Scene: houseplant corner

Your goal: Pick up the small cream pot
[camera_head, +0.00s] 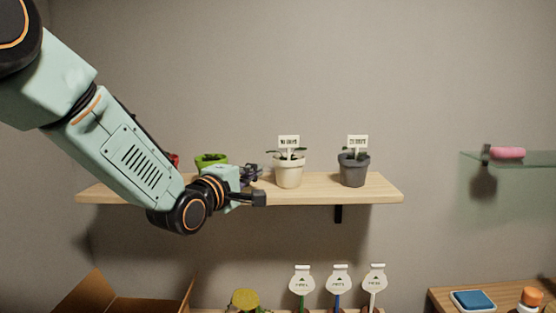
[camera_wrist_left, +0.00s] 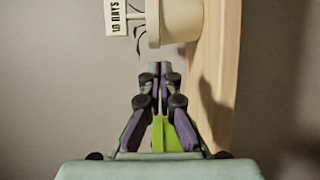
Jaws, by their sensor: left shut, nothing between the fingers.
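The small cream pot (camera_head: 289,172) stands upright on the wooden wall shelf (camera_head: 384,190) in the head view. It holds a small plant and a white label (camera_head: 289,142). In the left wrist view the cream pot (camera_wrist_left: 178,22) shows sideways at the top, with its label (camera_wrist_left: 116,17) reading "10 DAYS". My left gripper (camera_head: 257,172) is just left of the pot, over the shelf, shut and empty. In the left wrist view its fingertips (camera_wrist_left: 160,68) are together, pointing towards the pot with a small gap. My right gripper is not in view.
A dark grey pot (camera_head: 354,169) with a label stands right of the cream pot. A green pot (camera_head: 211,159) and a red thing (camera_head: 174,159) sit behind my arm. A glass shelf (camera_head: 530,160) holds a pink object (camera_head: 508,153). Below is a cardboard box (camera_head: 95,295).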

